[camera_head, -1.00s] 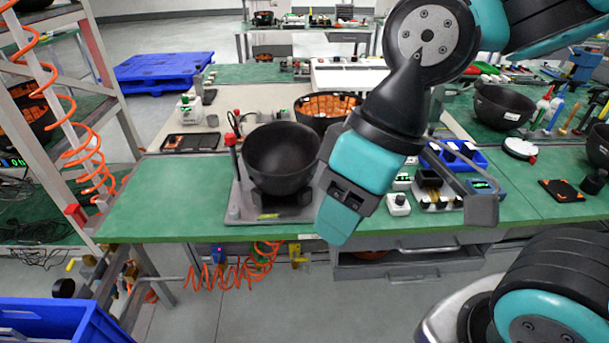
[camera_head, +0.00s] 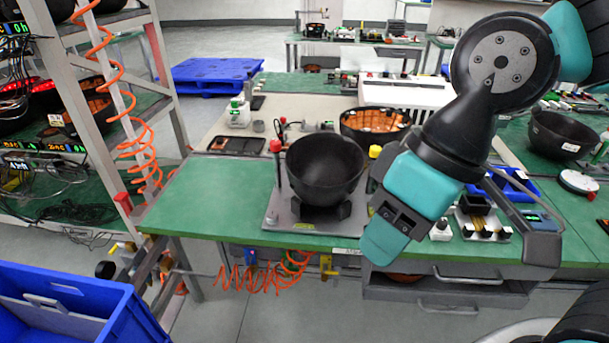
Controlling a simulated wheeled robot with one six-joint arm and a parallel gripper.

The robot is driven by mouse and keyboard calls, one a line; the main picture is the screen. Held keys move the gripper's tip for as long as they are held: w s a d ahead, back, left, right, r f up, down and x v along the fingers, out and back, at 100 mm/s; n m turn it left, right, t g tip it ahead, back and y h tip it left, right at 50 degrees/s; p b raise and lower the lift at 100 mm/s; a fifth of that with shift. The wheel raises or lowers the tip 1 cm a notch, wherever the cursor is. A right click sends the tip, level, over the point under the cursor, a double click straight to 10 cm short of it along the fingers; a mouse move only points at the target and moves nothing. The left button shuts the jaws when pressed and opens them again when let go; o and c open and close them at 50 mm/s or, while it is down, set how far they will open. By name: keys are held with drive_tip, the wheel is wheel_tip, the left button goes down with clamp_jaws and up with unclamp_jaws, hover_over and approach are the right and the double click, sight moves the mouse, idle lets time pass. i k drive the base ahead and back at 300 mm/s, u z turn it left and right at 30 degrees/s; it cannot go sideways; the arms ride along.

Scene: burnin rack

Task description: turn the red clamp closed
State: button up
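The red clamp (camera_head: 275,147) is a red-topped knob on an upright grey post at the left of a metal fixture plate (camera_head: 292,217). The plate lies on the green workbench. A black bowl (camera_head: 325,165) sits on the plate's support, right of the clamp. A yellow-topped knob (camera_head: 375,151) shows at the bowl's right. My gripper (camera_head: 387,238), teal and black, hangs in front of the fixture's right side and points down-left. It is apart from the red clamp, with the bowl between them in the picture. Its finger opening is not clear from this angle.
A metal rack (camera_head: 150,60) with a coiled orange hose stands at the left. A blue crate (camera_head: 75,300) is at the lower left. The green bench (camera_head: 205,195) is clear left of the fixture. Switch boxes (camera_head: 440,232) stand right of my gripper.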

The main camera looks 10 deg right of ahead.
sight(275, 143)
drive_tip(key=k, duration=0.55)
drive_tip(key=u, duration=0.6)
drive_tip(key=i, duration=1.35)
drive_tip(key=z, duration=0.65)
